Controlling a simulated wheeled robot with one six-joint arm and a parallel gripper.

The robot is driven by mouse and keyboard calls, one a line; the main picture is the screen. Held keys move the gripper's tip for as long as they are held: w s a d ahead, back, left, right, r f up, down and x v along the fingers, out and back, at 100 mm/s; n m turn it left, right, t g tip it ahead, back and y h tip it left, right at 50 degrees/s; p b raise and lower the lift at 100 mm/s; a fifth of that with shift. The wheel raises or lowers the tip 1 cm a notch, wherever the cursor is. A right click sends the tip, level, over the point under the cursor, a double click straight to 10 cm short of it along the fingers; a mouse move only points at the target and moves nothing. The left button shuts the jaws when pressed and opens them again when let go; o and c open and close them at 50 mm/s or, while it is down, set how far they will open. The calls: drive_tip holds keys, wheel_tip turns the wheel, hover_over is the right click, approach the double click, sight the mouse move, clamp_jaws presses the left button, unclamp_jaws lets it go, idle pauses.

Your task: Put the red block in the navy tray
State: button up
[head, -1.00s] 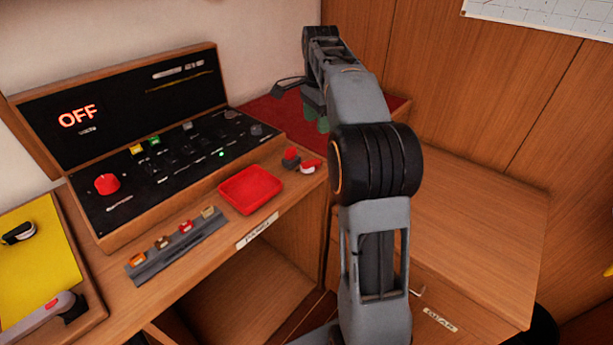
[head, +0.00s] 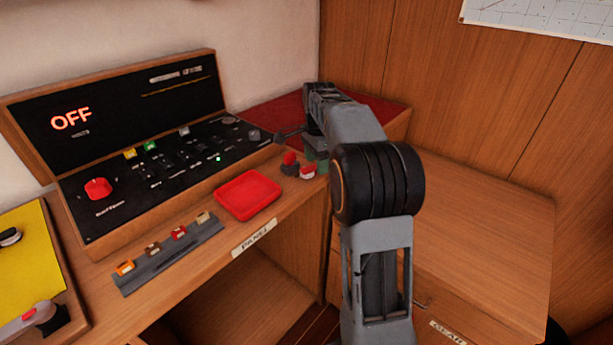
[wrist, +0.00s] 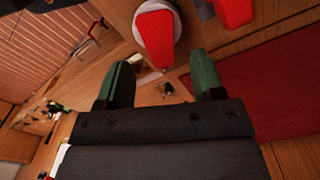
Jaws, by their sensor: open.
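My gripper (head: 316,156) is open and empty, low at the panel counter's right end. In the wrist view its green fingers (wrist: 160,66) are apart. A red-topped piece with a pale base (wrist: 158,38) lies just beyond them, and a second red piece (wrist: 233,10) is cut by the top edge. In the head view two small red-topped pieces, one dark-based (head: 289,159) and one pale (head: 307,172), stand beside the gripper. A small red block (head: 179,232) sits in a grey rack. I cannot tell which is the task's block. I see no navy tray; a shallow tray (head: 247,213) is red.
The black control panel (head: 150,172) with its raised lid stands behind the rack (head: 168,258). A red surface (head: 265,113) lies at the back corner. A bare wooden top (head: 480,225) is at right. A yellow board (head: 25,265) is at far left.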

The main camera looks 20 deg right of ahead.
drive_tip(key=shift+f, duration=1.1)
clamp_jaws()
drive_tip(key=shift+r, duration=0.1)
